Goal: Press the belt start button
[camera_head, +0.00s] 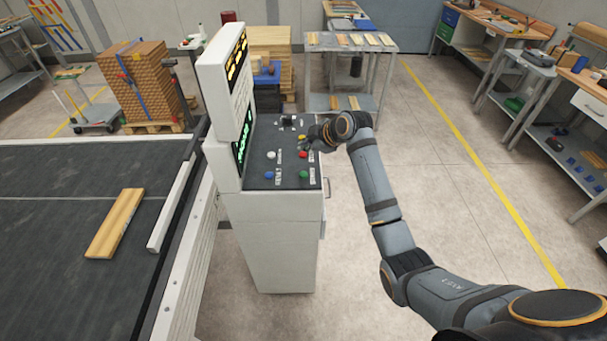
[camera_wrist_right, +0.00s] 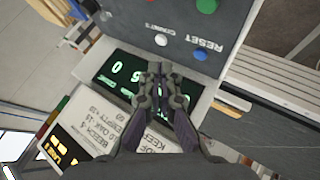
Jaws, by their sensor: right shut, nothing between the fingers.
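A white control console (camera_head: 272,225) stands in the middle of the head view, with a dark sloped button panel (camera_head: 257,143). On it I see a green button (camera_head: 304,174), a red button (camera_head: 303,154), a blue button (camera_head: 269,175) and a white button (camera_head: 271,155). The wrist view shows the green button (camera_wrist_right: 207,5) at its top edge, and the blue button (camera_wrist_right: 200,54) beside a RESET label. I cannot read which button is the belt start. My right gripper (camera_head: 311,142) is shut and empty above the panel's right far part; its fingertips (camera_wrist_right: 155,70) show in the wrist view.
An upright display (camera_head: 223,90) rises at the console's left. A dark conveyor belt (camera_head: 50,220) carrying a wooden board (camera_head: 115,223) lies left of the console. A table with boards (camera_head: 350,42) stands behind. The floor to the right is clear.

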